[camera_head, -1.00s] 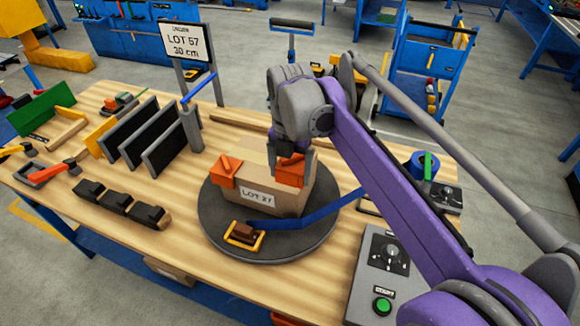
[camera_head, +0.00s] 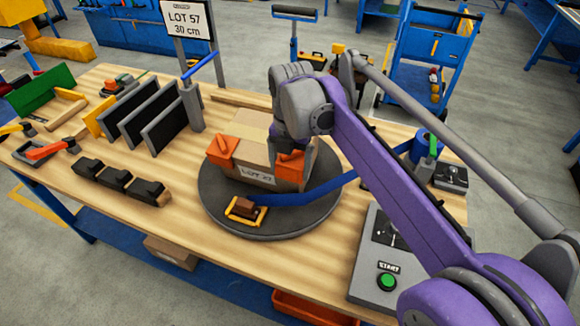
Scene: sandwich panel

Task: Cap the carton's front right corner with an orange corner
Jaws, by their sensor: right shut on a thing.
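The carton (camera_head: 247,128), brown with a LOT label, stands on the dark round turntable (camera_head: 285,224). An orange corner (camera_head: 222,151) caps its front left top corner. My right gripper (camera_head: 291,150) comes down over the carton's front right corner. It is shut on a second orange corner (camera_head: 289,166), which is at or against that corner. The fingers partly hide this piece, so I cannot tell whether it is fully seated. My left gripper is out of view.
A blue strap (camera_head: 325,188) runs from the turntable's buckle (camera_head: 246,210) to a blue roll (camera_head: 425,147). Black panels (camera_head: 148,123) stand in a rack at left. A control box with a green button (camera_head: 387,282) sits at front right.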

